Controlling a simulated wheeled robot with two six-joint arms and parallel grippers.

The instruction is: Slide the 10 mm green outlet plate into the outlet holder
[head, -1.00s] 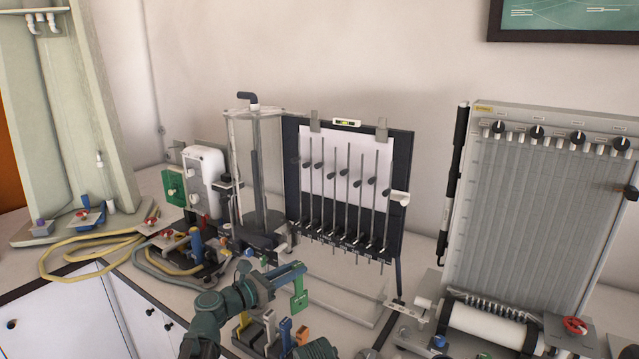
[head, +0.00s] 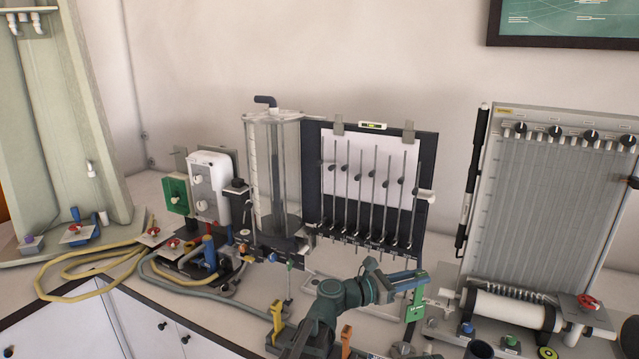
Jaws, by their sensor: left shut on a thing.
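My left gripper (head: 408,278) is shut on the green outlet plate (head: 416,306), which hangs below its fingertips, upright and clear of the rack. A small light mark shows on the plate's face, too small to read. A clear tank (head: 272,180) with a dark base stands further back to the left, with small fittings at its foot. I cannot tell for certain which fitting is the outlet holder. My right gripper is not in view.
A yellow plate (head: 276,318) and an orange plate (head: 346,338) stand near my left arm. The black manometer board (head: 312,175) is behind. A tall grey tube board (head: 540,200) with a white roller stands right. Hoses (head: 85,272) lie left.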

